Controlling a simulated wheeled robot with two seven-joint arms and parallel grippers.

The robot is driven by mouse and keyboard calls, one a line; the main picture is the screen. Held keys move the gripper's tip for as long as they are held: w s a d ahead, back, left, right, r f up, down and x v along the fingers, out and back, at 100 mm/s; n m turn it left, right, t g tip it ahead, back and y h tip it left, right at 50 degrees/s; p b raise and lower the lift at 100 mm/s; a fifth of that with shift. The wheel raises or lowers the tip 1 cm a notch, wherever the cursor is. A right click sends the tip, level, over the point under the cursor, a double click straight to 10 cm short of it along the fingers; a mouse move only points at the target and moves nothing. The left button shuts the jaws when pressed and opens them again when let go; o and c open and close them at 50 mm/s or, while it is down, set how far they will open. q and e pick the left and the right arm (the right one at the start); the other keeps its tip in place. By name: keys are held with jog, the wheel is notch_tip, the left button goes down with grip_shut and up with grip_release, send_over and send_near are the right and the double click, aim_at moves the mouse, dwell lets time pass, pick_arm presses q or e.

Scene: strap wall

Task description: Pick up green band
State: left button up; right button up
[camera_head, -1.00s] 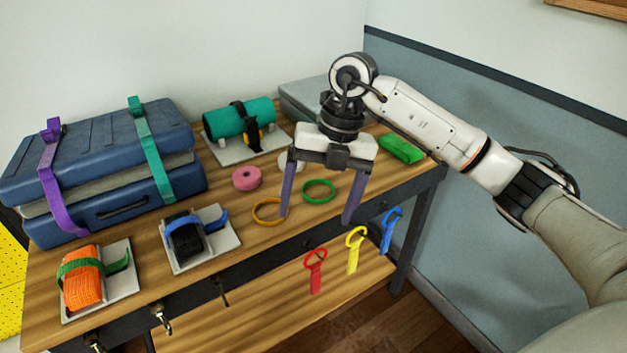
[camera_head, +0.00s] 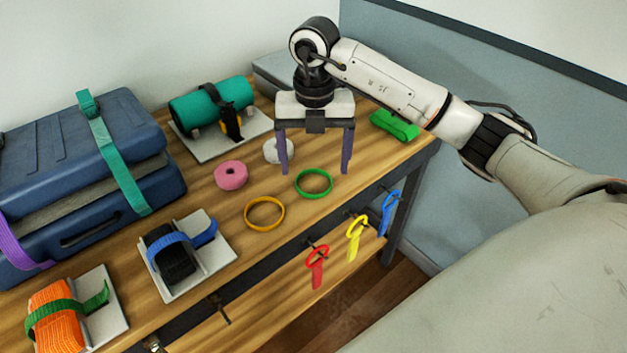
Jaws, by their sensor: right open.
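The green band (camera_head: 314,197) is a thin ring lying flat on the wooden table, right of the orange band (camera_head: 264,228). My right gripper (camera_head: 315,172) is open and empty, pointing down. Its two purple fingers stand on either side of the green band's far part as seen in the picture. The tips look near table height, but I cannot tell their exact height. Nothing hides the green band. My left gripper is not in view.
A pink roll (camera_head: 231,175) and a white roll (camera_head: 278,151) lie left of the gripper. A green folded strap (camera_head: 394,125) lies at right. Red (camera_head: 317,271), yellow (camera_head: 356,238) and blue (camera_head: 389,213) tags hang at the front edge.

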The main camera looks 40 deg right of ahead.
aim_at(314, 185)
notch_tip(314, 185, down, 3)
jog(key=shift+a+f, duration=0.15)
jog(key=shift+f, duration=0.05)
jog(key=c, duration=1.1)
jog(key=shift+r, duration=0.1)
